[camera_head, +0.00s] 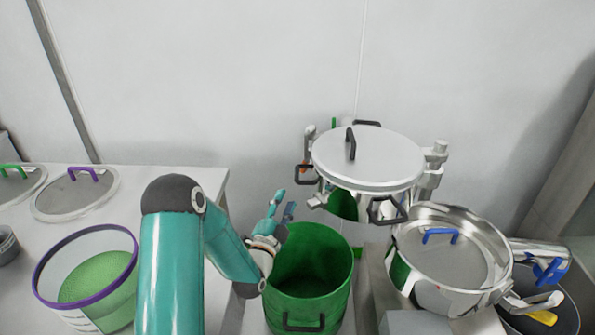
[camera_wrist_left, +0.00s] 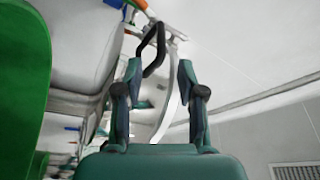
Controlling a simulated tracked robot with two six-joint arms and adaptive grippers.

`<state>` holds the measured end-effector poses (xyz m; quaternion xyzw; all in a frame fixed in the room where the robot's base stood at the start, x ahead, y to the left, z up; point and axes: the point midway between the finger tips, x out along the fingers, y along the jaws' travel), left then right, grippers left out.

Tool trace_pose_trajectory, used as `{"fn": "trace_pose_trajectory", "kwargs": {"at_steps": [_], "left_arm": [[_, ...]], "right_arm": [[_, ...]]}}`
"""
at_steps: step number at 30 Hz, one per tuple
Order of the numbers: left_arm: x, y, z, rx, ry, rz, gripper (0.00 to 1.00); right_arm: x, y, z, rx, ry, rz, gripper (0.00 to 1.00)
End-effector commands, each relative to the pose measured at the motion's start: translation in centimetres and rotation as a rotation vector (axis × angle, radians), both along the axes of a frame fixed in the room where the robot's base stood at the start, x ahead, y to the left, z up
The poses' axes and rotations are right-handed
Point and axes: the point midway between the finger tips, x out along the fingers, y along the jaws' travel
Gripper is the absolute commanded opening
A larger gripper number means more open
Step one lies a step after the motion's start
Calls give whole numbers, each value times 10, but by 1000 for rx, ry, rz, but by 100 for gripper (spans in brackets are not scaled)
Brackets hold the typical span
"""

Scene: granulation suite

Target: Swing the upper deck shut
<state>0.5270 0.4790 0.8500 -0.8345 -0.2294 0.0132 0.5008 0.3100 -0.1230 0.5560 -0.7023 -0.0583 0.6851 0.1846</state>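A round metal deck (camera_head: 372,158) with several black handles sits high on the machine at centre right. One black handle (camera_head: 306,175) projects from its left side. My left gripper (camera_head: 280,203) is below and left of that handle, over the green bin. In the left wrist view, its two fingers stand apart (camera_wrist_left: 158,78), with nothing gripped. A black handle (camera_wrist_left: 153,48) shows ahead, between and beyond the fingertips; I cannot tell whether it touches. A second round metal unit (camera_head: 455,245) with a blue handle stands lower right.
A green bin (camera_head: 308,265) stands under my left gripper. A purple-rimmed tub (camera_head: 86,275) of green material is at the left, near a white table (camera_head: 150,180) with lids on it. A dark bin (camera_head: 565,310) stands at the right. A wall is behind.

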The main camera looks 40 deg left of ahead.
Motion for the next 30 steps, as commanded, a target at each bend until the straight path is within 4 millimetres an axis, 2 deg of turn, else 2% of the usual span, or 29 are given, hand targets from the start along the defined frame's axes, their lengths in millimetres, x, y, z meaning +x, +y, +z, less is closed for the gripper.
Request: {"fn": "trace_pose_trajectory", "kwargs": {"at_steps": [9, 15, 21, 30], "left_arm": [[61, 28, 16, 0, -1, 2, 39], [88, 41, 21, -1, 0, 2, 39], [99, 47, 23, -2, 1, 3, 39], [100, 47, 23, -2, 1, 3, 39]], "right_arm": [[0, 0, 17, 0, 0, 0, 70], [0, 0, 22, 0, 0, 0, 70], [0, 0, 23, 0, 0, 0, 70], [0, 0, 23, 0, 0, 0, 70]]}}
